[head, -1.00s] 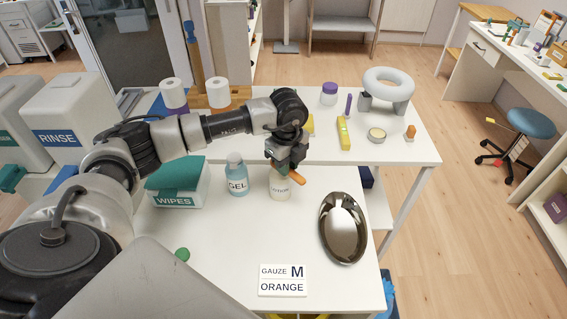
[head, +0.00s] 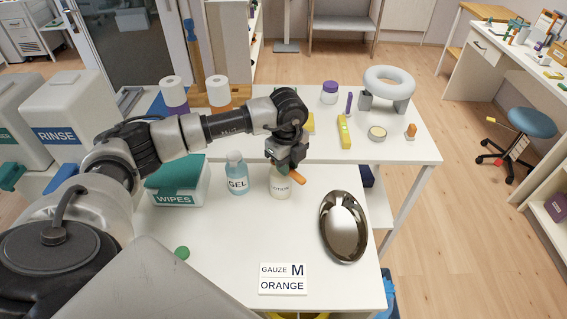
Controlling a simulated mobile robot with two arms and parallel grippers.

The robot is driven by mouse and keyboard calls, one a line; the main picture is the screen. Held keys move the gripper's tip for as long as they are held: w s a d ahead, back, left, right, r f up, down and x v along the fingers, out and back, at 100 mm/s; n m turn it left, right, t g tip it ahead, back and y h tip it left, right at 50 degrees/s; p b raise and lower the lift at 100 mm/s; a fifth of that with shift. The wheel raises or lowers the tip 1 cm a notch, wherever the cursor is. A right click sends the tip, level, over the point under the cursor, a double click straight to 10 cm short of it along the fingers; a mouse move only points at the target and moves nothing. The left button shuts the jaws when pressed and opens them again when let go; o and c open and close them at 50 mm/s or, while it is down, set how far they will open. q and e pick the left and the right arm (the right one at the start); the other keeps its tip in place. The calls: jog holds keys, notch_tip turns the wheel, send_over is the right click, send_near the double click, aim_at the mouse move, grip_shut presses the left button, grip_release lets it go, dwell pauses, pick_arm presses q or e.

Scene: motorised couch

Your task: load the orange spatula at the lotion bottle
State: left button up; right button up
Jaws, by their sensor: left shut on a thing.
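The lotion bottle (head: 279,186) is a small white bottle with a dark label, standing upright on the white table. My left gripper (head: 289,168) is right above it, pointing down, and hides its top. The gripper is shut on the orange spatula (head: 298,178), whose orange end sticks out to the right at the bottle's upper edge. The rest of the spatula is hidden by the gripper. I cannot tell whether the spatula touches the bottle. My right gripper is not in view.
A blue gel bottle (head: 237,176) stands close on the left, with a wipes box (head: 176,190) beyond it. A shiny metal dish (head: 344,228) lies to the right. A card (head: 283,279) reading "GAUZE M ORANGE" lies at the front. The table middle is clear.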

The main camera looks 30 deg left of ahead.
pick_arm(q)
jog(key=shift+f, duration=0.1)
dwell(0.3)
jog(key=shift+w+r+p, duration=0.1)
jog(key=shift+r+p, duration=0.75)
jog(key=shift+r, duration=0.25)
jog(key=shift+r+p, duration=1.6)
jog(key=shift+r, duration=0.9)
